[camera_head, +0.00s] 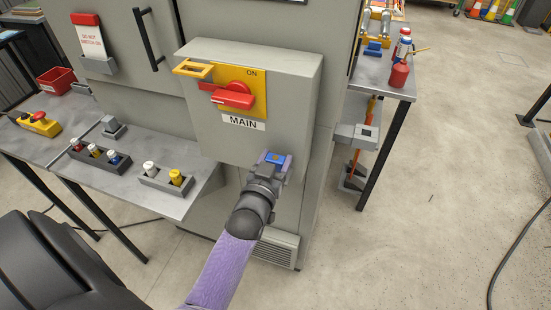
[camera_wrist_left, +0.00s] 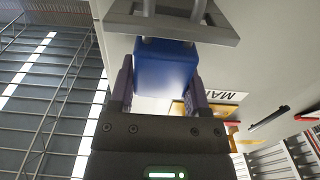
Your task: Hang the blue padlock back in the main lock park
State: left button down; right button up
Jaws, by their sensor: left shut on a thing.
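The blue padlock (camera_wrist_left: 165,68) is between the fingers of my left gripper (camera_wrist_left: 160,90), which is shut on it. In the head view my left gripper (camera_head: 274,160) is in front of the lower right of the MAIN switch box (camera_head: 205,125), and a little blue shows at its tip. In the wrist view a grey bracket (camera_wrist_left: 170,28) is just above the padlock's body, with two round bars near it. I cannot tell whether the shackle goes through the bracket. In the head view the bracket is not clear. My right gripper is not in view.
The box carries a red handle (camera_head: 232,98) on a yellow ON plate and a yellow hasp (camera_head: 193,68). A left bench (camera_head: 170,204) holds trays of coloured pieces. A right bench (camera_head: 390,87) holds bottles. Open floor lies at the right.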

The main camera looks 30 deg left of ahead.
pick_arm(q)
jog(key=shift+f+b, duration=0.5)
jog(key=shift+f, duration=0.15)
grip_release()
jog(key=p+v, duration=0.1)
jog(key=v, duration=0.9)
